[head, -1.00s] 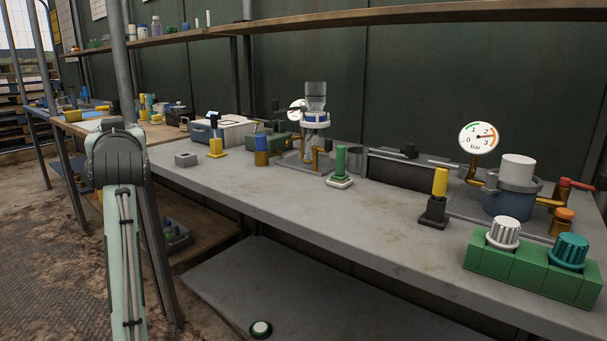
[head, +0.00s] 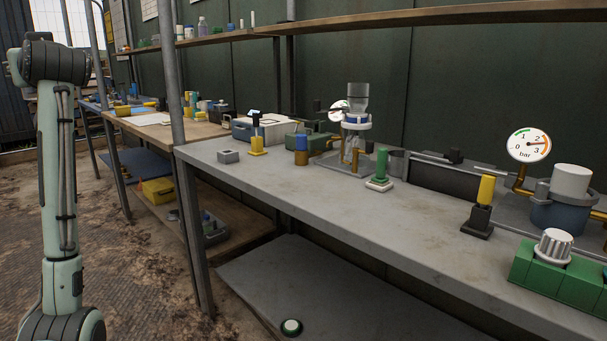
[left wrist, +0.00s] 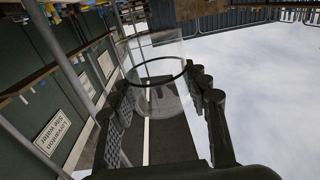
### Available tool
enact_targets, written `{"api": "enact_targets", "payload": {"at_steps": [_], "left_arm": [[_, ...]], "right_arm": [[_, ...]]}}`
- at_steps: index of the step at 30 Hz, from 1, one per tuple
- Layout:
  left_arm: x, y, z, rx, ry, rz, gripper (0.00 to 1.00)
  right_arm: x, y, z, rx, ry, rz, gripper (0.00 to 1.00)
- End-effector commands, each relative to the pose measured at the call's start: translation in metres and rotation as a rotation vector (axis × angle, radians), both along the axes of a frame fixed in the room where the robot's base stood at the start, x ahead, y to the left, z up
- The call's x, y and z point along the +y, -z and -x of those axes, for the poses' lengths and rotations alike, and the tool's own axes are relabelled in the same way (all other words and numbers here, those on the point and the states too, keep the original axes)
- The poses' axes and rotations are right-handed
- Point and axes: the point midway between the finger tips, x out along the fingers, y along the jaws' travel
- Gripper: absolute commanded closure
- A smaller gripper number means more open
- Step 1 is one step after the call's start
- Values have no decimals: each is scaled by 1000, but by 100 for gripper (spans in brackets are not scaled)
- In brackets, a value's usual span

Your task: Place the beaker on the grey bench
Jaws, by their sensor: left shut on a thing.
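The grey bench (head: 330,222) runs across the head view from the middle left to the lower right. A clear, see-through beaker with a dark ring (left wrist: 166,72) shows in the left wrist view. My left gripper (left wrist: 161,86) is shut on the beaker, with one finger on each side of it. The head view shows only my left arm at the far left; the gripper and the beaker are out of that picture. My right gripper is in neither view.
On the bench stand a small grey block (head: 228,156), a green post (head: 381,165), a yellow-topped post (head: 484,205) and a green box with a white knob (head: 553,246). The bench's front middle is clear. A metal upright (head: 174,75) stands at its left end.

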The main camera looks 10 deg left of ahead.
Motion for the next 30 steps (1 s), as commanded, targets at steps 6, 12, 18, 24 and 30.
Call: {"api": "enact_targets", "payload": {"at_steps": [6, 12, 18, 24, 30], "left_arm": [[-21, 31, -16, 7, 77, 1, 87], [-45, 66, -29, 8, 172, 1, 87], [-78, 116, -40, 13, 303, 1, 87], [-129, 192, -42, 17, 512, 0, 87], [-186, 273, -25, 17, 745, 2, 87]], "right_arm": [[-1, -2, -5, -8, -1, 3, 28], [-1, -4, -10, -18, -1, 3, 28], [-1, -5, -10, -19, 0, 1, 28], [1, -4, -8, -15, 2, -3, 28], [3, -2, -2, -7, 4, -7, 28]]}}
